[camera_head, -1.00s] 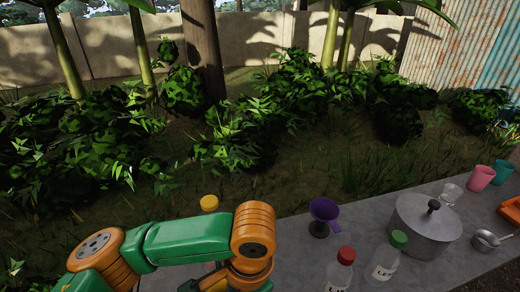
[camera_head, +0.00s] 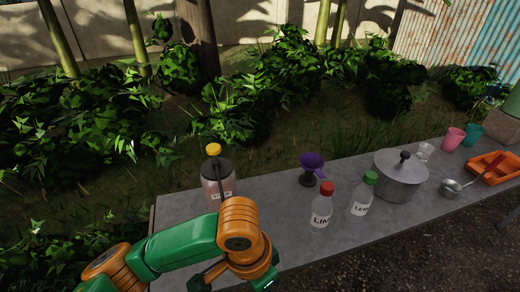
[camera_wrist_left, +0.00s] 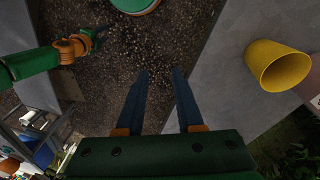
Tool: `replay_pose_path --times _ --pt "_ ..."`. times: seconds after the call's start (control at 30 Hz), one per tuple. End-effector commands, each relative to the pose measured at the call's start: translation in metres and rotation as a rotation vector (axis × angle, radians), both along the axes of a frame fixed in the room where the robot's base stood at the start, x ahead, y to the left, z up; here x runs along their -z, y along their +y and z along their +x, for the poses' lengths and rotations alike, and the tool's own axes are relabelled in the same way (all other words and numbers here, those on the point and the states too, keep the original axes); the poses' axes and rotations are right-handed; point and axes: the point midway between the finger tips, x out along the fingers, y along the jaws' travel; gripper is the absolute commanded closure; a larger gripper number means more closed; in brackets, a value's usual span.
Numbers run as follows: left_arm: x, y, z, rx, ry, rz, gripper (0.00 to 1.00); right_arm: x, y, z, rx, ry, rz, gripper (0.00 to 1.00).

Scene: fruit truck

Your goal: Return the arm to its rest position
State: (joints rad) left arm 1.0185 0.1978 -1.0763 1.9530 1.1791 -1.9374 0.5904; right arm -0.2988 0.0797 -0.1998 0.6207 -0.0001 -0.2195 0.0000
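My left arm (camera_head: 180,245), green with orange joints, comes in from the lower left in the head view, bent in front of the table. Its gripper is mostly hidden at the bottom edge there. In the left wrist view my left gripper (camera_wrist_left: 160,85) has two dark fingers apart, with nothing between them and gravel ground beyond. Another green and orange arm (camera_wrist_left: 35,64), which looks like my right one, shows at the upper left of the wrist view. Its dark gripper is too small to read. It is not in the head view.
The grey table (camera_head: 285,235) holds a yellow-topped dispenser (camera_head: 219,183), purple funnel (camera_head: 311,164), red-capped bottle (camera_head: 321,208), green-capped bottle (camera_head: 361,198), pot (camera_head: 400,178), ladle (camera_head: 452,189) and orange tray (camera_head: 494,169). A yellow cup (camera_wrist_left: 277,65) stands close right of my left gripper in the wrist view.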

Motion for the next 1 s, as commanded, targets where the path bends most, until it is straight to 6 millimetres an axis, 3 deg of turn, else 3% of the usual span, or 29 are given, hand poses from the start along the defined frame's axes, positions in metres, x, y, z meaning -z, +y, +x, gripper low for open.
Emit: replay_pose_path --times 0.2,0.37,0.47,0.63,0.9,1.0 --pt "0.017 -0.028 -0.009 -0.059 0.001 -0.241 0.64 0.0 0.001 0.0 0.0 -0.001 0.001 0.5" --pt "0.034 -0.028 -0.004 -0.225 -0.041 -0.402 0.64 0.0 0.001 0.0 0.0 0.0 0.001 0.5" --pt "0.054 -0.005 0.0 -0.379 -0.09 -0.428 0.64 0.0 0.001 -0.001 0.0 0.001 0.002 0.5" --pt "0.091 0.058 -0.008 -0.597 -0.171 -0.325 0.64 0.0 0.001 -0.001 0.0 0.002 0.002 0.5" --pt "0.127 0.168 -0.06 -0.771 -0.252 -0.001 0.64 0.0 0.001 -0.001 0.0 0.003 0.0 0.5" --pt "0.158 0.171 -0.057 -0.769 -0.237 0.022 0.64 0.0 0.0 -0.001 0.0 0.002 0.001 0.5"
